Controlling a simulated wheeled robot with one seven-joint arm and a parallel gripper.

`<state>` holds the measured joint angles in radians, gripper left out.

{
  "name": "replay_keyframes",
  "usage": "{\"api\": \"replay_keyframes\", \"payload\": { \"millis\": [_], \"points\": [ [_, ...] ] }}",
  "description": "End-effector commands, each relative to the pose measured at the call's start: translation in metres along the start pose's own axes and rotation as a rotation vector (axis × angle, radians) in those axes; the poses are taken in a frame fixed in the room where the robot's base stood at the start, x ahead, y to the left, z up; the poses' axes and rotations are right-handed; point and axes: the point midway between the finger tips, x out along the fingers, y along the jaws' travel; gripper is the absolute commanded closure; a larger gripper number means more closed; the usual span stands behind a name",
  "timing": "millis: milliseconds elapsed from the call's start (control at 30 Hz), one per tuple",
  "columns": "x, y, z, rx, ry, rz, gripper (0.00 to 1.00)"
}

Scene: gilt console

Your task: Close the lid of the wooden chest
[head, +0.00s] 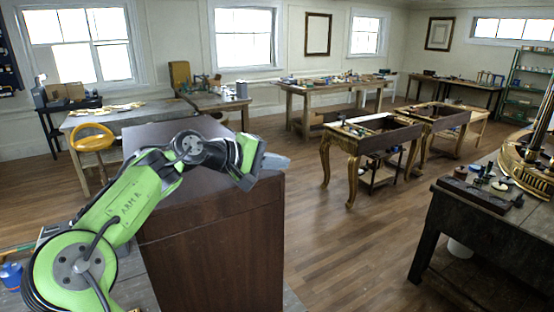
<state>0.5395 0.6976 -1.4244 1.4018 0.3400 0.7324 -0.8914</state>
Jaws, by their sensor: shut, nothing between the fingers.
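The dark brown wooden chest (215,260) stands upright in the lower middle of the head view. Its lid (155,134) lies over the top, and a seam runs along the side below it. I cannot tell whether a small gap is left at that seam. My green arm reaches across the lid from the lower left and hides part of it. My gripper (276,161) is shut and empty, near the lid's right-hand edge. I cannot tell whether it touches the lid.
A dark workbench (470,205) with small tools stands at the right. Two gilt-legged consoles (372,135) stand in the middle. A table (80,122) and a yellow stool (92,140) are at the left. The wooden floor (345,240) between chest and workbench is clear.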

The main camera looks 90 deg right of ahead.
Motion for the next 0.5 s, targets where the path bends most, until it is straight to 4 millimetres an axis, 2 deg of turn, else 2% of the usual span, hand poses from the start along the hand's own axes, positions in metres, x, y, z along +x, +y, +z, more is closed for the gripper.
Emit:
{"api": "replay_keyframes", "payload": {
  "millis": [33,267,433,500],
  "points": [
    [0.002,-0.009,0.0,-0.013,-0.007,-0.019,1.0],
    [0.001,-0.007,-0.001,-0.016,-0.007,-0.021,1.0],
    [-0.009,0.018,-0.004,-0.012,-0.002,-0.015,1.0],
    [-0.013,0.038,0.0,-0.003,0.004,-0.007,1.0]
  ]
}}
